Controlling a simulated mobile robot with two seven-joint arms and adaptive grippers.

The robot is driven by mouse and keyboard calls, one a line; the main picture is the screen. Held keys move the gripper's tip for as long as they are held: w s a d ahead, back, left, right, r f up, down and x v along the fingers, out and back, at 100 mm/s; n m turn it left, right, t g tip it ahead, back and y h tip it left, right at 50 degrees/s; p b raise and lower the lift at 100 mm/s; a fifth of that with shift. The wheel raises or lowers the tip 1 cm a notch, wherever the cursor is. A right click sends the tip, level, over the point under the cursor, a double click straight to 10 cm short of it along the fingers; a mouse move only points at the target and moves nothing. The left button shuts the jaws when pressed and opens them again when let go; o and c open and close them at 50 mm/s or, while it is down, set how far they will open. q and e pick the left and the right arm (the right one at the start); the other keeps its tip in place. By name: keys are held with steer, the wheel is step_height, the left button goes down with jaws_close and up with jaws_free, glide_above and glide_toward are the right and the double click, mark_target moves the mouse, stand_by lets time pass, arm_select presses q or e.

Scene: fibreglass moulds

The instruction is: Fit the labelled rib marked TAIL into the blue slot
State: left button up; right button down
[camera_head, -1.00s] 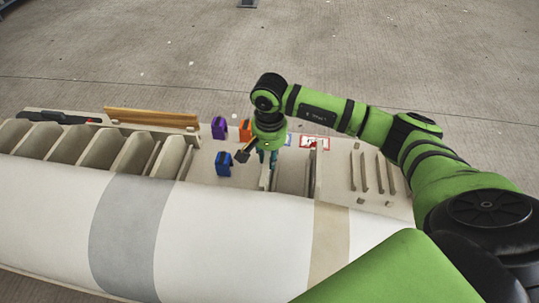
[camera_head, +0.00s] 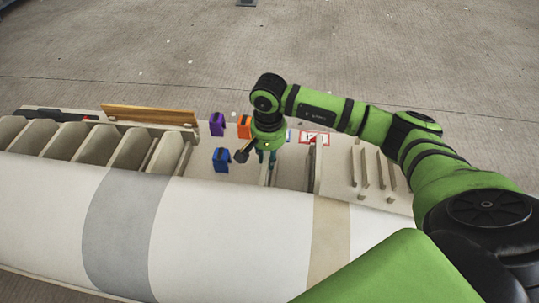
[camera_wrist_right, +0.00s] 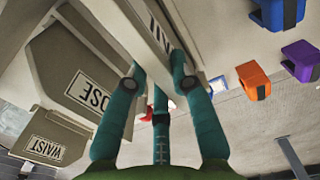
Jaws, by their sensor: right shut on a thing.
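My right gripper (camera_head: 266,157) points down over the mould bed, just right of a blue block (camera_head: 221,160). In the right wrist view its teal fingers (camera_wrist_right: 158,75) are shut on a pale rib (camera_wrist_right: 137,22), whose dark-framed label is partly cut off and seems to read TAIL. In the head view the arm mostly hides this rib. A small blue-edged mark (camera_head: 288,136) shows just right of the gripper, partly hidden; I cannot tell whether it marks the blue slot. The slot opening is not clearly visible. My left gripper is not in view.
Panels labelled NOSE (camera_wrist_right: 92,92) and WAIST (camera_wrist_right: 45,148) stand close beside the fingers. Purple (camera_head: 217,123) and orange (camera_head: 244,127) blocks lie behind the blue block. A red-framed sign (camera_head: 313,138) and thin upright bars (camera_head: 364,168) are to the right.

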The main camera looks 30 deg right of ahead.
steer(key=shift+f, duration=0.6)
steer(key=c, duration=1)
jaws_free()
steer(key=shift+w, duration=0.15)
steer(key=shift+r, duration=0.1)
steer(key=shift+r, duration=4.05)
